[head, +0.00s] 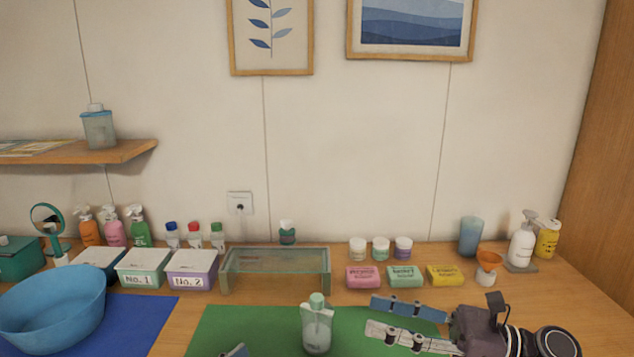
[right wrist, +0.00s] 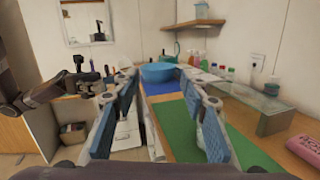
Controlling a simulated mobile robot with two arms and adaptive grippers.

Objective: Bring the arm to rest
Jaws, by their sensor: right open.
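My right gripper (head: 371,316) is open and empty, with its fingers pointing left above the right part of the green mat (head: 255,325). In the right wrist view the two blue-padded fingers (right wrist: 158,80) stand well apart with nothing between them. A pale bottle with a green cap (head: 317,330) stands upright on the mat, left of the fingertips and apart from them in the head view. Of my left gripper, only a small tip (head: 235,351) shows at the bottom edge of the head view; its opening is hidden.
A glass stand (head: 275,256) is behind the mat. Pink (head: 363,277), green (head: 406,276) and yellow (head: 445,275) soaps lie behind the right gripper. A blue basin (head: 52,310) is at left.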

